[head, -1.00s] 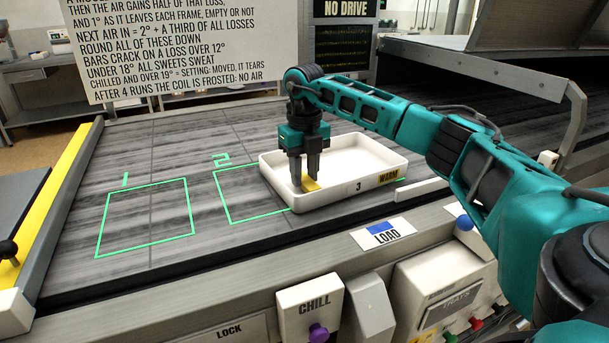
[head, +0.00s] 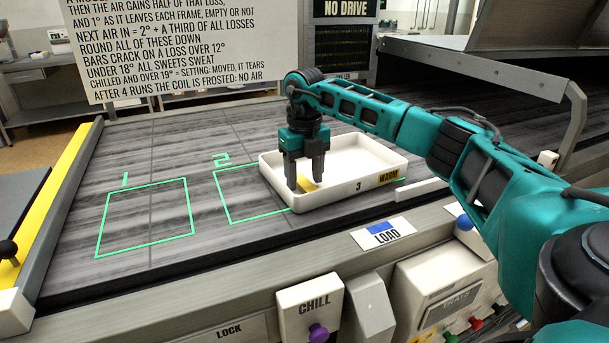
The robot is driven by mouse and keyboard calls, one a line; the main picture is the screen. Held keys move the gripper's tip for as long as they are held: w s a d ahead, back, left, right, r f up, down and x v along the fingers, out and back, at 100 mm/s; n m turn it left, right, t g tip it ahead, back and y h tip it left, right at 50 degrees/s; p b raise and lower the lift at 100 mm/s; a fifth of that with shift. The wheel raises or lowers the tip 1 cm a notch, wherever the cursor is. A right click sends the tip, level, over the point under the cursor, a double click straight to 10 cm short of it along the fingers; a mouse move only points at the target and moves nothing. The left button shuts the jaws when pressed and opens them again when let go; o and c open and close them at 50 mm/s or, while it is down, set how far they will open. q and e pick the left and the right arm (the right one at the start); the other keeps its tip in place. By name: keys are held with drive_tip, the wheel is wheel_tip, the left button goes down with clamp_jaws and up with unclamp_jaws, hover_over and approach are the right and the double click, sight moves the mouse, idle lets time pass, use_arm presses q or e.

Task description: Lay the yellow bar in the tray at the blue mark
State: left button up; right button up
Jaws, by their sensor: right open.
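The yellow bar (head: 306,184) lies in the white tray (head: 360,146), near its front left corner. It is partly hidden by my right gripper (head: 304,183), which points straight down into the tray. The gripper's two fingers are apart, one on each side of the bar. I cannot tell whether they touch it. The blue mark (head: 381,228) is on the LOAD label on the rail in front of the tray. The tray's front bears a 3 and a yellow WARM tag. My left gripper is not in view.
Green outlined frames 1 (head: 145,218) and 2 (head: 228,196) are on the grey belt. Frame 1 is empty; the tray covers the right part of frame 2's area. A hood (head: 530,60) stands raised at the back right. A CHILL box (head: 310,308) is at the front.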

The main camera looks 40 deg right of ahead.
sight(304, 182)
wheel_tip(304, 182, up, 12)
drive_tip(key=shift+p, duration=0.3)
idle(0.6)
